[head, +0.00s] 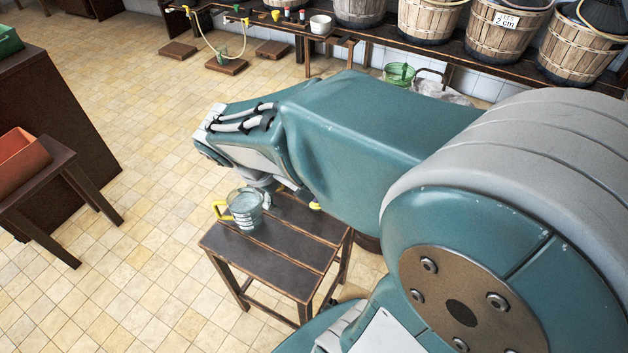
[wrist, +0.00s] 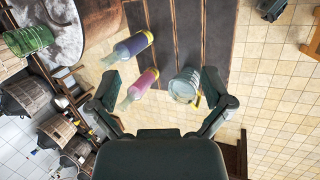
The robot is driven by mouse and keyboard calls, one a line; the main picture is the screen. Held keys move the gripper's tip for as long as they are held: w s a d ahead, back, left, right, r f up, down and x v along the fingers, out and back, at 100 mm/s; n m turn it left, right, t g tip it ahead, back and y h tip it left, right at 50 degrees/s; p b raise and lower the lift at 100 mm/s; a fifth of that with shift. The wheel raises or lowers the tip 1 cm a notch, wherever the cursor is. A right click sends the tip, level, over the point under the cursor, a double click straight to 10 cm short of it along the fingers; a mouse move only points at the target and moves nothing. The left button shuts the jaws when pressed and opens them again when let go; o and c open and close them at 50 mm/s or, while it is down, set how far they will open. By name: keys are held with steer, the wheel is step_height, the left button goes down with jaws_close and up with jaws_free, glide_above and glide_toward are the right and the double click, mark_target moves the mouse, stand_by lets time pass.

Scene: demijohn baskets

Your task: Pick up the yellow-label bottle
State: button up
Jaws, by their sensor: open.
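In the wrist view, a bottle (wrist: 132,46) with a yellow band near its far end and a purple-blue part beside it is over the dark slatted table (wrist: 205,40). I cannot tell whether the yellow is its label. A second bottle (wrist: 142,84) with a pink-magenta label is nearer. A clear ribbed jug (wrist: 184,86) with a yellow handle is right of it; the jug also shows in the head view (head: 246,210). My gripper (wrist: 160,80) is open, its fingers spread either side of the pink-label bottle and jug in the picture. My arm hides the bottles in the head view.
A side stand with an orange bin (head: 20,160) is at the left. Wooden baskets (head: 495,35) line a bench at the back. A green basket (head: 398,75) is on the floor beneath. Tiled floor left of the table is clear.

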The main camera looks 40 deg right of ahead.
steer(key=w+d+f+n+g+h, duration=0.3)
steer(key=w+d+f+n+h, duration=0.6)
steer(key=f, duration=0.4)
steer(key=w+f+n+t+h, duration=0.1)
steer(key=f+n+t, duration=0.1)
steer(key=f, duration=0.2)
steer(key=w+f+n+t+h, duration=0.1)
steer(key=w+f+n+t, duration=0.1)
steer(key=f, duration=0.3)
steer(key=w+f+n+t+h, duration=0.1)
steer(key=w+f+n+t, duration=0.1)
steer(key=f, duration=0.3)
steer(key=shift+f+n+h, duration=0.2)
steer(key=shift+n+h, duration=0.2)
steer(key=shift+n, duration=0.2)
steer(key=shift+d+f, duration=0.15)
steer(key=shift+d, duration=0.1)
steer(key=d, duration=0.7)
steer(key=w+d, duration=0.1)
steer(key=d, duration=0.2)
steer(key=shift+w+d+f, duration=0.1)
steer(key=shift+d+f, duration=0.05)
steer(key=shift+d, duration=0.25)
steer(key=c, duration=1.1)
